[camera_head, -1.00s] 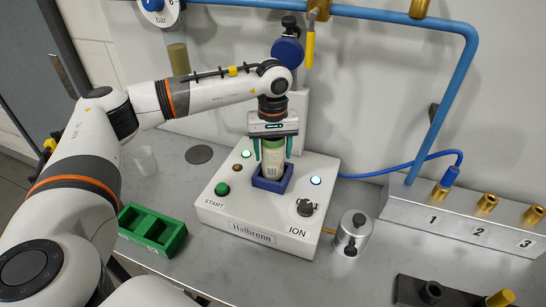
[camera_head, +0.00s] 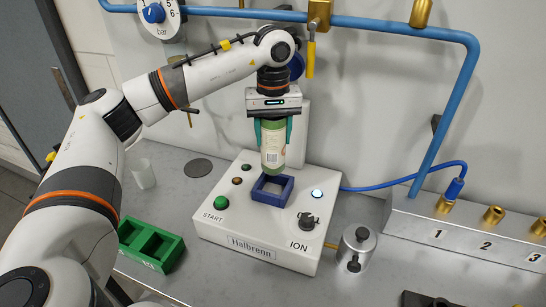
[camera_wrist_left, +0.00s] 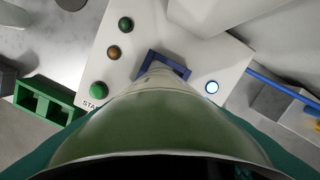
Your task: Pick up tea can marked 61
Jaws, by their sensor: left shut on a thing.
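My left gripper (camera_head: 273,124) is shut on a green-and-white tea can (camera_head: 273,150), its teal fingers on the can's two sides. The can is upright with a printed label facing the head camera; I cannot read a 61 on it. It hangs just above the empty blue square holder (camera_head: 285,198) on the white Halbrenn machine. In the left wrist view the can (camera_wrist_left: 160,125) fills the lower middle, and the blue holder (camera_wrist_left: 184,70) shows behind it. My right gripper is not in view.
The machine (camera_head: 225,228) has a START button (camera_head: 221,202) and a black ION knob (camera_head: 307,222). A green two-slot rack (camera_head: 168,262) is at its left, a metal canister (camera_head: 356,244) at its right. A blue pipe (camera_head: 446,110) runs along the wall.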

